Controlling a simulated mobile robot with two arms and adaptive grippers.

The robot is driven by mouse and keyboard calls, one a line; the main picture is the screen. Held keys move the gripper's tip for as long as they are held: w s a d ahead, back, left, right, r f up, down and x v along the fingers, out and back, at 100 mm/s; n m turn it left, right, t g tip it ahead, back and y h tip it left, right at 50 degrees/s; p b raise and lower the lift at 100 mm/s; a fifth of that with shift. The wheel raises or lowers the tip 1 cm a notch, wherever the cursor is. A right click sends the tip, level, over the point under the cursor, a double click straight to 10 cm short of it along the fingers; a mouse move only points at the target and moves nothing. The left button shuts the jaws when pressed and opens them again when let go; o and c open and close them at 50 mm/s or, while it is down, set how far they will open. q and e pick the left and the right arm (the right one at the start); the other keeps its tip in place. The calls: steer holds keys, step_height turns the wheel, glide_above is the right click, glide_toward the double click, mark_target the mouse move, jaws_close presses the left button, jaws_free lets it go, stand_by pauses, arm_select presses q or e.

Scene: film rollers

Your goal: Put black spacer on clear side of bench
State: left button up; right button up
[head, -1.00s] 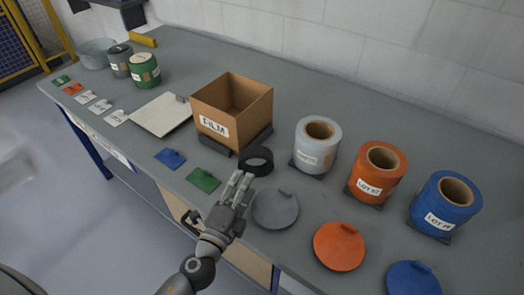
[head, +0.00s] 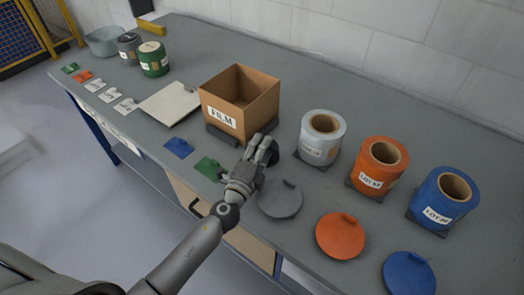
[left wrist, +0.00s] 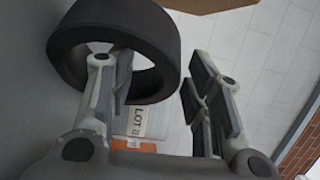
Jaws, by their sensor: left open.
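The black spacer (head: 274,156) is a short, thick ring in front of the film box, partly hidden by my left gripper (head: 263,148) in the head view. In the left wrist view the spacer (left wrist: 72,62) is large and close at the upper left. My left gripper (left wrist: 155,85) is open there. One finger overlaps the ring's hole and the other is to the right, outside the ring. I cannot tell whether either finger touches it. The bench (head: 330,92) is grey. My right gripper is not in view.
The film box (head: 222,118) is behind the spacer. Grey (head: 320,150), orange (head: 375,180) and blue (head: 436,212) rolls stand to the right. Grey (head: 280,203), orange (head: 340,240) and blue lids lie in front. Blue and green (head: 208,168) tags lie left. The back strip is bare.

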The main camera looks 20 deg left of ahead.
arm_select(q)
jaws_close()
stand_by(0.3)
steer(key=shift+r, duration=0.1)
